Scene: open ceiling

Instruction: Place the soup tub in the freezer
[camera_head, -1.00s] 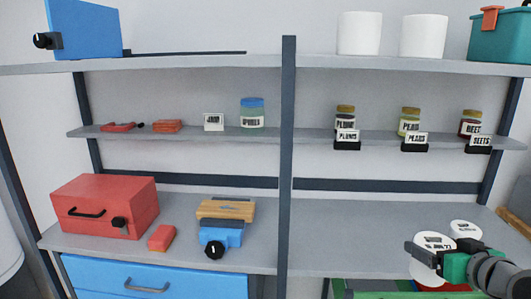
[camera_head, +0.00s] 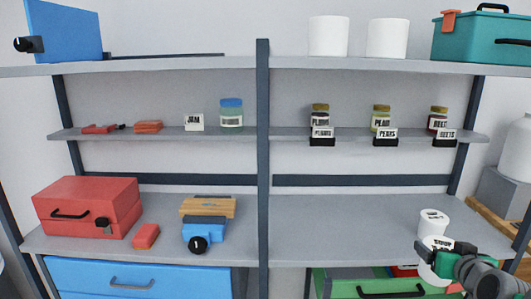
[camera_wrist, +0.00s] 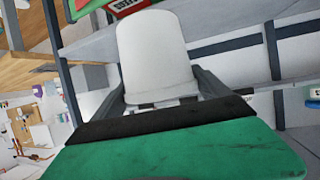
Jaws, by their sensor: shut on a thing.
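A white soup tub (camera_head: 428,274) with a lettered lid is held by my gripper (camera_head: 432,248) at the lower right, by the front edge of the middle shelf. In the wrist view the plain white tub (camera_wrist: 155,50) stands between the two dark fingers of my gripper (camera_wrist: 160,92), which are shut on it. Another white tub (camera_head: 433,222) with a printed lid stands on the shelf just behind. My gripper hides part of the held tub. I cannot tell which thing is the freezer.
A green drawer unit (camera_head: 345,287) is below the shelf (camera_head: 350,230), partly cut off. The shelf's middle right is clear. A red box (camera_head: 90,205) and a blue appliance (camera_head: 203,235) stand left of the dark post (camera_head: 263,180). Labelled jars (camera_head: 382,120) line the upper shelf.

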